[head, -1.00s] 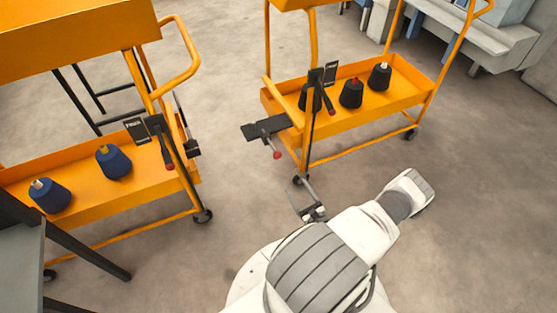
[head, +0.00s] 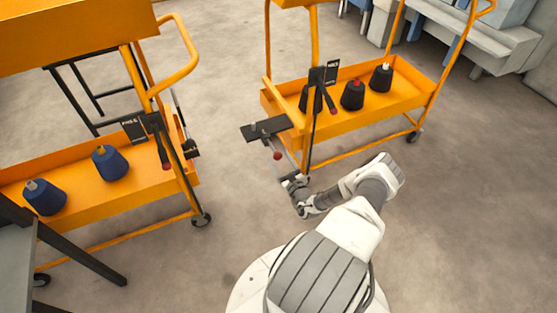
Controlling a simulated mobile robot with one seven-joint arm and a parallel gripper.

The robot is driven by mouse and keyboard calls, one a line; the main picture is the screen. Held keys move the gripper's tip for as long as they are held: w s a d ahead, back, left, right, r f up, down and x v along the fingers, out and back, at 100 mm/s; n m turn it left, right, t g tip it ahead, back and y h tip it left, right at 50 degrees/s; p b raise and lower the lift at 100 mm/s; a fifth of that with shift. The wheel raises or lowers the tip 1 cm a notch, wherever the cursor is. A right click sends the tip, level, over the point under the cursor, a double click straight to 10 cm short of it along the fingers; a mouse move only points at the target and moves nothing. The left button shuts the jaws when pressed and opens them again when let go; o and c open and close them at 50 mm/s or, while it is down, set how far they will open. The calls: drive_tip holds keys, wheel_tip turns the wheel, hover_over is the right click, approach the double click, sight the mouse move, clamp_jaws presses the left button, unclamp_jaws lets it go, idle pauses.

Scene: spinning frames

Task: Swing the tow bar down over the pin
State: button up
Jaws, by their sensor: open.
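Two orange carts stand apart, a left cart (head: 95,205) and a right cart (head: 345,122). A black plate (head: 262,129) with a small upright stub, possibly the pin, juts left from the right cart. A dark upright bar (head: 312,110) with a red-tipped lever (head: 329,102) stands at that cart's near end. The left cart has a similar upright bar (head: 176,150) and red-tipped lever (head: 163,152). I cannot tell which bar is the tow bar. My gripper (head: 291,180) is open and empty, just below the red knob in the picture; its fingertips are small and unclear.
Dark yarn cones (head: 352,95) stand on the right cart's shelf and blue cones (head: 110,162) on the left's. A grey table (head: 15,265) is at lower left. Grey machines (head: 480,45) stand at the back right. Floor (head: 235,200) between the carts is clear.

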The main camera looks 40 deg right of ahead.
drive_tip(key=shift+x, duration=0.75)
clamp_jaws()
idle(0.9)
